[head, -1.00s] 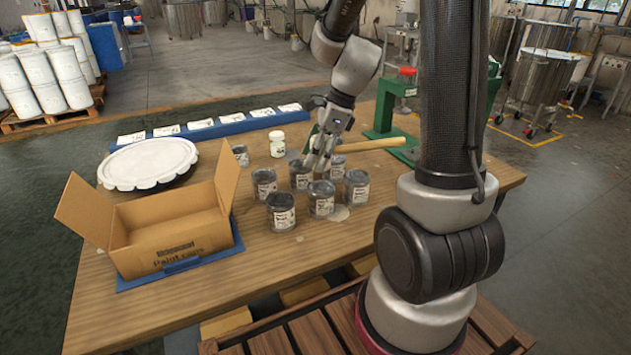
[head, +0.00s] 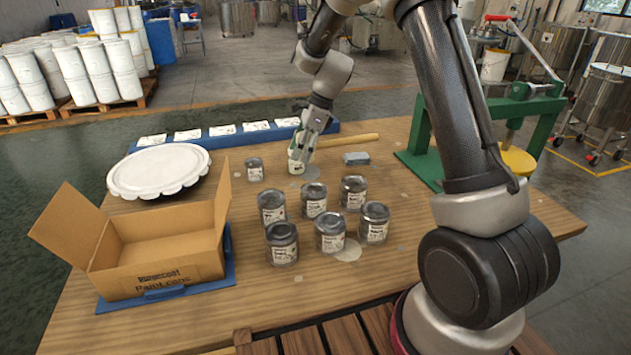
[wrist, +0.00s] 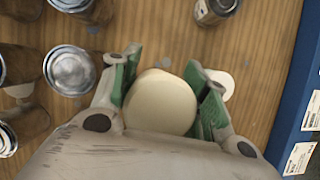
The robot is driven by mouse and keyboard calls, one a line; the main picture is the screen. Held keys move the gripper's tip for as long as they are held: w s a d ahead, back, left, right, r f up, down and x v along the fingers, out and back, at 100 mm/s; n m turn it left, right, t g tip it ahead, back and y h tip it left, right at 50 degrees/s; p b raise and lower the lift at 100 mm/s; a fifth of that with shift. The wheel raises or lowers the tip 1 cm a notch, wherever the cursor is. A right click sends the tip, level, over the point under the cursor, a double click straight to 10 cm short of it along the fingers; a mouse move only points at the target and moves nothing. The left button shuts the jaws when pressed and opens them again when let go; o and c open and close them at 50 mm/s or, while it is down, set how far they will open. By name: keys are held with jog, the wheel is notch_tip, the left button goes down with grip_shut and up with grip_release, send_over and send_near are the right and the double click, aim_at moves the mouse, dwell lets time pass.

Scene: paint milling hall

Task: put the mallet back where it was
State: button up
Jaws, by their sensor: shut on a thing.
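My gripper (head: 302,152) is over the rear middle of the table, behind the group of cans. It is shut on the mallet. The mallet's pale wooden handle (head: 347,141) sticks out to the right in the head view. In the wrist view, a cream, rounded part, apparently the mallet head (wrist: 160,102), sits between the green-padded fingers (wrist: 162,95). The handle does not show there.
Several grey paint cans (head: 330,232) stand mid-table, with one apart (head: 254,170). An open carton (head: 165,262) and a white lid (head: 158,171) are at left. A blue strip with cards (head: 232,140) runs along the back. A grey block (head: 356,158) and green press (head: 420,145) are at right.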

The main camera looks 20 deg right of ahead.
jog(key=shift+w+d+f, duration=0.1)
jog(key=shift+w+f, duration=0.15)
jog(key=shift+w, duration=0.05)
notch_tip(320, 180, down, 9)
jog(key=shift+s, duration=0.1)
jog(key=shift+f, duration=0.15)
jog(key=o, duration=1.3)
